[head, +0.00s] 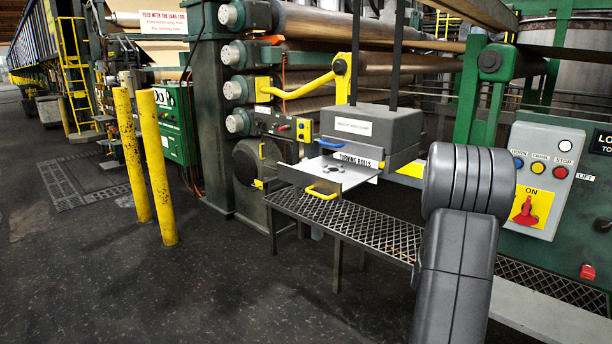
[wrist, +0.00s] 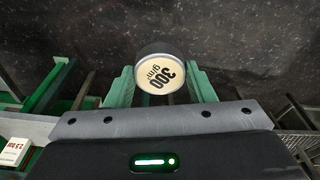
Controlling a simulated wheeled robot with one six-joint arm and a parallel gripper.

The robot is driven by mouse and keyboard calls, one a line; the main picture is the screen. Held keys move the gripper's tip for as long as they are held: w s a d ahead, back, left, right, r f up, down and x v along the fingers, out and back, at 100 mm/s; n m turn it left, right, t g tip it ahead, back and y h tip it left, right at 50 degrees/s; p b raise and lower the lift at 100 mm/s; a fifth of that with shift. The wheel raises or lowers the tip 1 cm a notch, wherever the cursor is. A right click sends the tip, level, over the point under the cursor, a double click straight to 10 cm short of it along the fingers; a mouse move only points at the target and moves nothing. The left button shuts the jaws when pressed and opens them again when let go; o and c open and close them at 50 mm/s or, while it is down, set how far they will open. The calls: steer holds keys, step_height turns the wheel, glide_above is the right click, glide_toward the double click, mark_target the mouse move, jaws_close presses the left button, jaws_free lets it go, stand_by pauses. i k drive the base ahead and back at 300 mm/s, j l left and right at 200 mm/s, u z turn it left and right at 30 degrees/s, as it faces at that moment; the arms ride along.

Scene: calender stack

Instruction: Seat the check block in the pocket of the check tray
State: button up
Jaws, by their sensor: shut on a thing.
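The check block appears to be the round grey piece (wrist: 161,73) with a cream top marked "300 g/m²" in the wrist view. My gripper (wrist: 161,88) is shut on it, with its green fingers on either side; the label reads upside down. The dark floor shows beyond the block. The head view does not show the block or my gripper, only my grey arm at the right. A grey metal tray (head: 352,180), likely the check tray, juts out below a grey box in the head view.
A control panel (head: 545,180) stands at the right. Yellow posts (head: 155,165) stand at the left; the floor in front is clear.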

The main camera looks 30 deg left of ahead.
mark_target(334, 170)
steer(key=i+j, duration=0.1)
steer(key=j, duration=1.3)
steer(key=i+j, duration=0.15)
steer(key=j, duration=0.55)
